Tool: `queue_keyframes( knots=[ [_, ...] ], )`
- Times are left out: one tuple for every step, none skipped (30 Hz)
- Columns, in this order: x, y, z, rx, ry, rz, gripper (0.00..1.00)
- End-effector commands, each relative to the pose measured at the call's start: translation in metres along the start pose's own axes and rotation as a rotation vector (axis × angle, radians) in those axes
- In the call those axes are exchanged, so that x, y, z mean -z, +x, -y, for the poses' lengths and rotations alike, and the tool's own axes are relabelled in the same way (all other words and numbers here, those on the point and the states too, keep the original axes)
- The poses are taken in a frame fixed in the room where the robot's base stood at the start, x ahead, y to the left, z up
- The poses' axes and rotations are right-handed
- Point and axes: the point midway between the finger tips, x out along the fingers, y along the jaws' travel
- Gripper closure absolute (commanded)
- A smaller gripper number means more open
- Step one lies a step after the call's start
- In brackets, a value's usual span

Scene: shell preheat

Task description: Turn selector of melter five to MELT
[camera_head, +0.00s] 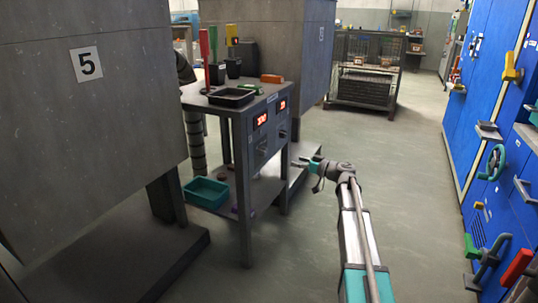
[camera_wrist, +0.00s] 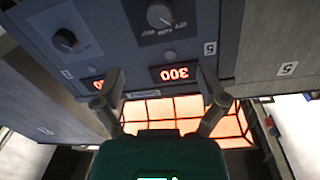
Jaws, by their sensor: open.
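The control stand (camera_head: 248,150) has two red displays and two dark selector knobs on its front panel. Melter five (camera_head: 110,90), a big grey body marked 5, stands left of the stand. My gripper (camera_head: 312,165) is open and empty, in front of the panel, apart from both selectors.
A black tray (camera_head: 231,97), cups, coloured-handled tools and an orange block (camera_head: 271,78) are on the stand's top. A teal bin (camera_head: 206,192) is on its lower shelf. Blue cabinets (camera_head: 480,90) with protruding handles line the right. The floor between is clear.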

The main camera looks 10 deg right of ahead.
Motion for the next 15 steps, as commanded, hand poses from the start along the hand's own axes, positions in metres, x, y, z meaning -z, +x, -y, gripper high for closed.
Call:
queue_keyframes(
  knots=[
    [0.000, 0.001, 0.000, 0.000, 0.000, 0.000, 0.08],
    [0.000, 0.002, 0.000, 0.000, 0.000, 0.000, 0.08],
    [0.000, 0.003, 0.000, 0.000, 0.000, 0.000, 0.08],
    [0.000, 0.004, 0.000, 0.000, 0.000, 0.000, 0.08],
    [0.000, 0.005, 0.000, 0.000, 0.000, 0.000, 0.08],
    [0.000, 0.008, 0.000, 0.000, 0.000, 0.000, 0.08],
    [0.000, 0.010, -0.001, 0.000, 0.000, 0.000, 0.08],
    [0.000, 0.013, -0.001, 0.000, 0.000, 0.001, 0.08],
    [0.000, 0.017, 0.000, 0.001, 0.000, 0.001, 0.08],
    [0.000, 0.020, 0.000, 0.001, 0.000, 0.001, 0.08],
    [0.000, 0.023, 0.000, 0.002, 0.000, 0.001, 0.08],
    [0.000, 0.028, 0.000, 0.002, 0.000, 0.001, 0.08],
    [0.000, 0.032, 0.000, 0.002, 0.000, 0.001, 0.08],
    [0.000, 0.036, -0.001, 0.002, 0.000, 0.001, 0.08],
    [0.000, 0.042, -0.001, 0.002, 0.000, 0.001, 0.08]
  ],
)
